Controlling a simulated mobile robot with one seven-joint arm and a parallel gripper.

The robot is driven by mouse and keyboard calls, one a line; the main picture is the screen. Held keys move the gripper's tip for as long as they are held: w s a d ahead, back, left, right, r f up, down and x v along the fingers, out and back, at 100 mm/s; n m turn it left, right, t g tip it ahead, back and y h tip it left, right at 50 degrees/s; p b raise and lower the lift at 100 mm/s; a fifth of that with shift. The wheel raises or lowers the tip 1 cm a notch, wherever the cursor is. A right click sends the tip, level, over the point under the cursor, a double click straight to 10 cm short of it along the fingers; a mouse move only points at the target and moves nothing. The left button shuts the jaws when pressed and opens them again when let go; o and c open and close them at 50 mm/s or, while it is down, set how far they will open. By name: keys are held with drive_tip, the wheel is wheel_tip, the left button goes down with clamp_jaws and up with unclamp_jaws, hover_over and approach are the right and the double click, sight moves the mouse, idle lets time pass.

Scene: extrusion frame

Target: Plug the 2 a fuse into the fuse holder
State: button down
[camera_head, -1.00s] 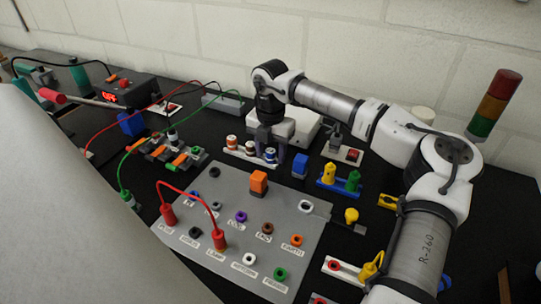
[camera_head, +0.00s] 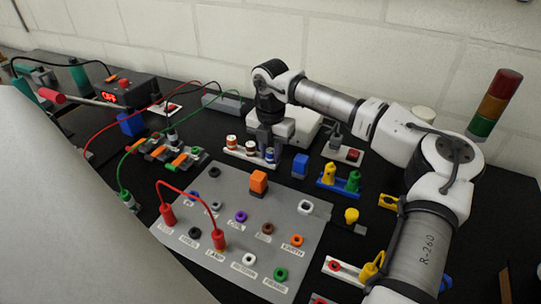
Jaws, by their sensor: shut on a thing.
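A white rack (camera_head: 240,153) behind the grey panel holds a short row of upright fuses. Two fuses with white bodies and red-brown bands (camera_head: 232,141) stand at its left and middle. A fuse with blue and white bands (camera_head: 269,155) is at the right end. My gripper (camera_head: 269,148) points down over this end, shut on the blue-banded fuse, which still appears to be at the rack. The fingers hide its upper part. Ratings are too small to read. I cannot tell for sure which part is the fuse holder.
The grey panel (camera_head: 210,265) has several coloured sockets, an orange block (camera_head: 258,183) and a red lead (camera_head: 187,188). Orange-lever blocks (camera_head: 165,150) stand left of the rack, with a green cable nearby. A blue block (camera_head: 300,165) and yellow and green plugs stand close on the right.

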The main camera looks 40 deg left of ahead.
sight(270, 151)
drive_tip(key=shift+r, duration=0.1)
drive_tip(key=shift+r+p, duration=1.6)
drive_tip(key=shift+r, duration=1.35)
